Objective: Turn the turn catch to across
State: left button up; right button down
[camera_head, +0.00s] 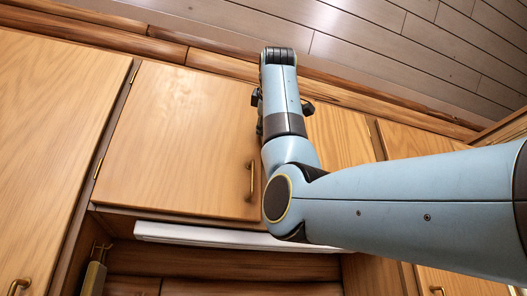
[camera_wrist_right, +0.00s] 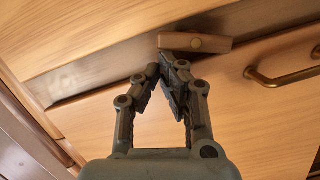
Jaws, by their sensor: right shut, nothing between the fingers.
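The turn catch (camera_wrist_right: 206,43) is a small wooden bar with a round brass pivot. In the wrist view it lies nearly level in the picture, by the gap between a cabinet door (camera_wrist_right: 110,122) and the wood beside it. My right gripper (camera_wrist_right: 167,62) is shut and empty. Its fingertips are close to the left end of the catch; I cannot tell whether they touch it. In the head view my right arm hides the catch and most of the gripper. My left gripper is not in view.
A brass handle (camera_wrist_right: 285,77) sticks out right of the catch. In the head view a closed cabinet door (camera_head: 175,140) with a handle (camera_head: 251,180) stands left of my arm. A white strip (camera_head: 200,235) runs below it. Plank surface (camera_head: 420,50) fills the top right.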

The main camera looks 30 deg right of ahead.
jog(key=shift+s+d+f+m+y+b, duration=0.15)
jog(key=shift+s+d+m+b, duration=0.2)
jog(key=shift+d+m, duration=0.55)
jog(key=shift+s+d+r+m+y+b, duration=0.1)
jog(key=shift+s+d+m+y+b, duration=0.2)
jog(key=shift+d, duration=1.05)
jog(key=shift+w, duration=0.1)
dwell(0.3)
